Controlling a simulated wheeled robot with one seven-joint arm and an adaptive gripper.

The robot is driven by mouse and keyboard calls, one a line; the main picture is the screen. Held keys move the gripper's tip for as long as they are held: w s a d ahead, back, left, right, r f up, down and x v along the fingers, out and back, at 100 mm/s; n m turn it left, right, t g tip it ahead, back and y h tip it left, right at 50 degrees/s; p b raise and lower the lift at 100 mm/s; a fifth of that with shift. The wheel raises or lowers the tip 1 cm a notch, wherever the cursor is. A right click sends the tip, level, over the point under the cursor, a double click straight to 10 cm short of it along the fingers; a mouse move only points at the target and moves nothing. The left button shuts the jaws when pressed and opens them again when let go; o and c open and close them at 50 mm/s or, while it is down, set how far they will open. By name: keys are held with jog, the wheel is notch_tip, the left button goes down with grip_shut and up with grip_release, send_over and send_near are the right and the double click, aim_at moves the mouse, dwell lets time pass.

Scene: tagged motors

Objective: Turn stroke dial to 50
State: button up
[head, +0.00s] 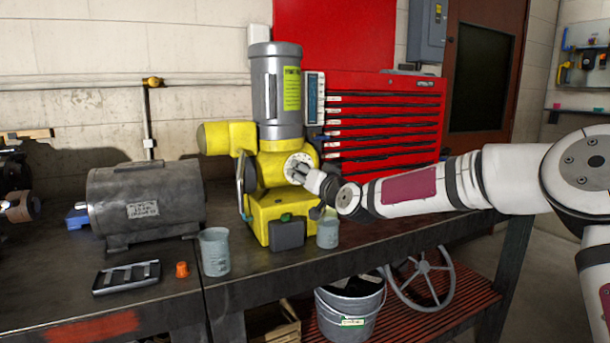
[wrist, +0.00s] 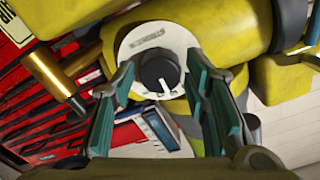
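The stroke dial is a dark round knob with a white pointer mark (wrist: 160,72) on a pale round plate (wrist: 133,42) of the yellow pump. In the wrist view the pointer aims toward the bottom of the picture; the scale numbers are too small to read. My gripper (wrist: 168,110) is open, with one teal-padded finger on each side of the dial in the picture. I see no contact with the knob. In the head view my gripper (head: 312,178) is in front of the plate (head: 298,167) on the yellow pump (head: 268,205), and it hides the knob.
A grey motor (head: 146,203) stands left of the pump. Grey beakers (head: 215,252) (head: 327,232) stand near the pump's base. A red tool chest (head: 385,115) is behind. An orange cap (head: 182,269) and a black tray (head: 127,277) lie at the bench's front left.

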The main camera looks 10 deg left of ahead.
dwell(0.3)
jog(key=v, duration=1.2)
